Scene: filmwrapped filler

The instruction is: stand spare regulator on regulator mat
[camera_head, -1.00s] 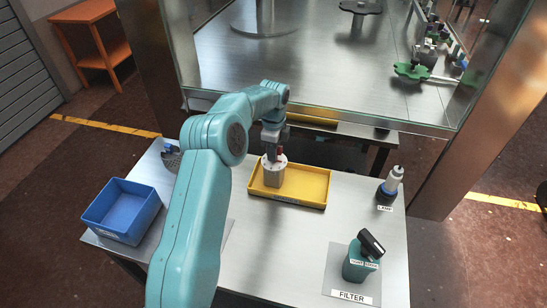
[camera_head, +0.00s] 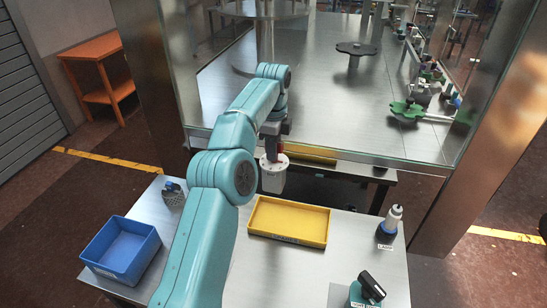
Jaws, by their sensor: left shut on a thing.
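My left gripper (camera_head: 274,152) is shut on a pale grey, cup-shaped part with a round flange and a red detail, which I take to be the spare regulator (camera_head: 272,180). It is roughly upright, near the back edge of the table, beyond the yellow tray (camera_head: 322,230). The gripper's fingertips are partly hidden by the arm and the part. The yellow tray looks empty. I cannot identify a regulator mat in this view. My right gripper is not in view.
A glass-fronted metal enclosure (camera_head: 320,95) stands behind the table. A blue bin (camera_head: 122,250) is at left. A white-and-blue bottle-like part (camera_head: 390,222) stands at right, and a green part with a black handle (camera_head: 368,288) at front right. Bare tabletop (camera_head: 290,280) lies before the tray.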

